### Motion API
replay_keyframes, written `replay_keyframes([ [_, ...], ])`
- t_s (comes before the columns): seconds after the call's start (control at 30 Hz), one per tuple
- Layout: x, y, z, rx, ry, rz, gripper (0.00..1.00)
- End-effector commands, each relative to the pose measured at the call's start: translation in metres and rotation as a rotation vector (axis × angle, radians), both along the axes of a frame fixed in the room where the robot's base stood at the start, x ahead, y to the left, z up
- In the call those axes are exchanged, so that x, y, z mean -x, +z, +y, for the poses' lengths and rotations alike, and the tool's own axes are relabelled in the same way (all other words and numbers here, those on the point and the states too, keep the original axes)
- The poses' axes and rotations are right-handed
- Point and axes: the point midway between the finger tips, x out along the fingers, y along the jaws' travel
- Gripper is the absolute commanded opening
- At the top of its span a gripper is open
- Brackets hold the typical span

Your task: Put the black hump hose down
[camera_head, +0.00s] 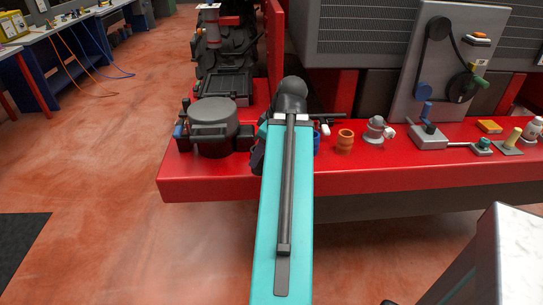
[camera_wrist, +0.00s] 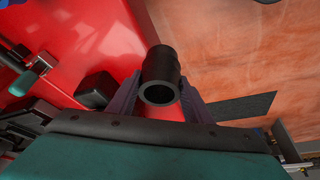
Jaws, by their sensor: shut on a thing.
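The black hump hose (camera_wrist: 161,64) is a short black tube in the wrist view, with its open round end facing the camera. My gripper (camera_wrist: 160,91) is shut on it, with one purple finger on each side. The hose is near the edge of the red ledge (camera_wrist: 110,35), which lies behind it in that view. I cannot tell whether the hose touches the ledge. In the head view my teal arm reaches over the red ledge (camera_head: 400,170) and hides the hose and the fingers.
A dark round lidded part (camera_head: 212,122) stands left of my arm. An orange ribbed piece (camera_head: 345,140), a grey fitting (camera_head: 375,129) and a grey clamp-like tool (camera_head: 428,136) stand to the right. The ledge's front strip looks clear. A black block (camera_wrist: 97,89) is left of the gripper.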

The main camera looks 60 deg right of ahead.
Motion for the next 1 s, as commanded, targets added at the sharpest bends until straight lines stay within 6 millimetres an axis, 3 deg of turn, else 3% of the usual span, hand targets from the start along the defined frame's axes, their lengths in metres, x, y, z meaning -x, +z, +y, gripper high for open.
replay_keyframes([
  [0.1, 0.022, -0.004, -0.012, 0.000, -0.038, 0.000, 0.05],
  [0.3, 0.039, -0.005, -0.021, -0.001, -0.067, 0.000, 0.05],
  [1.0, 0.036, -0.002, -0.030, -0.002, -0.070, 0.000, 0.05],
])
